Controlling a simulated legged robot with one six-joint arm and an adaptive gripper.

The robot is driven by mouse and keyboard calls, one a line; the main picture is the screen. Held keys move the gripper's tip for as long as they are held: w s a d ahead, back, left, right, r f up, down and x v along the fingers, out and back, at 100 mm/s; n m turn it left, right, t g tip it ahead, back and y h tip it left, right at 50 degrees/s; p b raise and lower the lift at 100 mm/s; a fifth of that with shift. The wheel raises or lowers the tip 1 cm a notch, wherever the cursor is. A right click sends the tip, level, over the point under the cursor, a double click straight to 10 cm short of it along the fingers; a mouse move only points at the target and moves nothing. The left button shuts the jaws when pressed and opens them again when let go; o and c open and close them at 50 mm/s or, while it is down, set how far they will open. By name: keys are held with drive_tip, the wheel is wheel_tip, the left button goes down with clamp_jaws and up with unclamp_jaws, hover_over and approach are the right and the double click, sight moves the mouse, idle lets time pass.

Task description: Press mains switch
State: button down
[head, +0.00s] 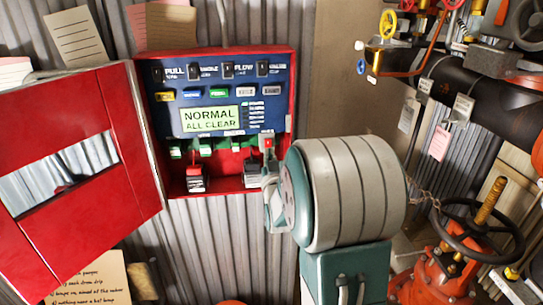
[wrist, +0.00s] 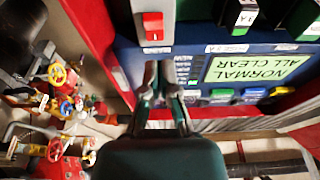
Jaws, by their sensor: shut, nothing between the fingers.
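A red rocker switch on a pale grey housing, which looks like the mains switch, sits at the lower right of the blue panel. It shows in the head view (head: 268,143) and, large and near, in the wrist view (wrist: 153,26). My gripper (wrist: 161,68) is shut and empty, its fingertips close beside the switch housing's edge. I cannot tell whether they touch it. In the head view my gripper (head: 270,180) is just below the switch, partly hidden by my arm. The switch's red face is uncovered.
The red cabinet (head: 297,75) has its door (head: 75,95) swung open to the left. Its display (head: 210,119) reads "NORMAL ALL CLEAR". A red-topped device (head: 195,180) stands left of my gripper. Pipes and a black handwheel (head: 478,232) are at the right.

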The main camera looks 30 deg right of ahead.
drive_tip(key=s+a, duration=0.3)
drive_tip(key=s, duration=0.6)
drive_tip(key=shift+s+a, duration=0.15)
drive_tip(key=shift+a, duration=0.25)
drive_tip(key=s+a+f+n+g+y, duration=0.1)
drive_tip(key=a+g+y, duration=0.2)
drive_tip(key=a, duration=0.3)
drive_tip(key=s+a+n+g+y, duration=0.2)
drive_tip(key=a+g+y, duration=0.1)
drive_tip(key=a, duration=0.3)
drive_tip(key=s+a+n+g+y, duration=0.1)
drive_tip(key=s+a+g, duration=0.2)
drive_tip(key=s, duration=0.4)
drive_tip(key=s+a+f+n+g+y, duration=0.1)
drive_tip(key=s+a+g, duration=0.3)
drive_tip(key=s, duration=0.4)
drive_tip(key=shift+s+a+f+y, duration=0.2)
drive_tip(key=shift+s+a+y, duration=0.1)
drive_tip(key=shift+y, duration=0.3)
